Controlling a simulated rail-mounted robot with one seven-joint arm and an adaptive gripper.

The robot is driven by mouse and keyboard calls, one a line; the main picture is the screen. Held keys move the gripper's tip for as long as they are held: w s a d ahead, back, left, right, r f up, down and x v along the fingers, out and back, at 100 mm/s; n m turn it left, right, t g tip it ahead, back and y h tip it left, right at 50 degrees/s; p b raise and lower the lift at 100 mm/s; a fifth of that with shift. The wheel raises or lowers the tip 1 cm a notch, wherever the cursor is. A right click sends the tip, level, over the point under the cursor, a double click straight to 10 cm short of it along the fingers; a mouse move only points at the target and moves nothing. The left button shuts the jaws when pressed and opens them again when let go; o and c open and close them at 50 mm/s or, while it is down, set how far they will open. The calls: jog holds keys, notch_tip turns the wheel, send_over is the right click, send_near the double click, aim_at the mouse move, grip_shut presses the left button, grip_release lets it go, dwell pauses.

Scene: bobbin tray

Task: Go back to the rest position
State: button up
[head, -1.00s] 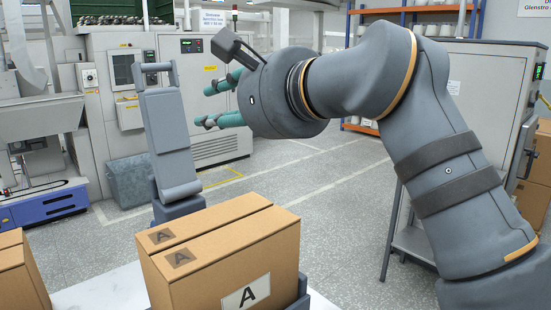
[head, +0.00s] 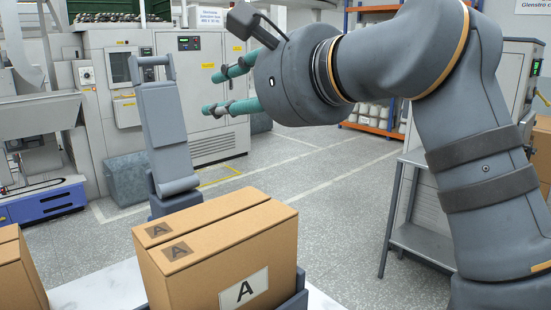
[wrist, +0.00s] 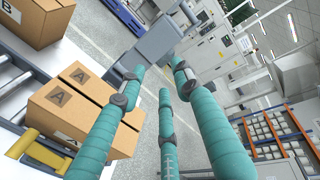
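My gripper (head: 212,92) has several teal fingers and is raised at the upper middle of the head view, pointing left. Its fingers are spread open with nothing between them. They also show apart and empty in the wrist view (wrist: 158,80). The cartons also show in the wrist view (wrist: 85,105), to the left of the fingers. No bobbin tray can be made out.
Another carton (head: 15,275) is at the left edge. A carton marked B (wrist: 40,18) shows in the wrist view. A grey side table (head: 420,243) stands at right. The floor behind is clear.

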jog(key=w+a+r+p, duration=0.4)
jog(key=w+a+p, duration=0.7)
jog(key=p, duration=0.8)
jog(key=shift+w+a, duration=0.4)
jog(key=shift+w, duration=0.65)
jog(key=shift+f, duration=0.15)
